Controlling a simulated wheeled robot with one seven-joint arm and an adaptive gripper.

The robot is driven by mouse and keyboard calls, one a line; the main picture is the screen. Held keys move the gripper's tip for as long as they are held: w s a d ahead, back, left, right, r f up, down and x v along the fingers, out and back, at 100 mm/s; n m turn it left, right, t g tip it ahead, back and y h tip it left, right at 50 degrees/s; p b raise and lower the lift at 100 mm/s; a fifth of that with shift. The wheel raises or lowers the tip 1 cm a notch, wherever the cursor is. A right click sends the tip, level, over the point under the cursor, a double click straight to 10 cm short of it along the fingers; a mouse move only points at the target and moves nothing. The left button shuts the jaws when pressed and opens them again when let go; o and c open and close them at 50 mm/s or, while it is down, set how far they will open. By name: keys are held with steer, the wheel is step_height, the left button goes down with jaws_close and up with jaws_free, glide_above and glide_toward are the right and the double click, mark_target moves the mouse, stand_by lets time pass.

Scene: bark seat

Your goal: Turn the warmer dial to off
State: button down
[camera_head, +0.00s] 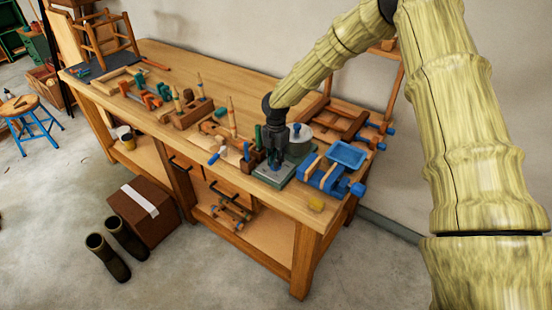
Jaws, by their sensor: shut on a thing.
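The warmer (272,179) is a low grey-green unit near the front edge of the wooden workbench, towards its right end. A round white-topped part (299,132) sits at its back. My dark gripper (274,166) points down over the front part of the warmer, with its fingers closed at the top face. The dial is hidden by the fingers, and its setting cannot be read. My gripper is shut on what appears to be this dial.
A blue vise (325,178) with a blue tray (347,154) stands close on the right. A small brown block holding tools (250,160) is close on the left. Wooden planes and clamps (147,92) fill the bench further left. A yellow lump (316,204) lies at the front right.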

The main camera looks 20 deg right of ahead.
steer(key=shift+s+a+f, duration=0.1)
steer(key=shift+s+f, duration=0.1)
steer(key=c, duration=1.5)
jaws_free()
steer(key=shift+w, duration=0.1)
steer(key=shift+r, duration=0.15)
steer(key=shift+w+r, duration=0.15)
steer(key=shift+r, duration=0.45)
step_height(320, 180, up, 11)
steer(key=shift+f, duration=0.15)
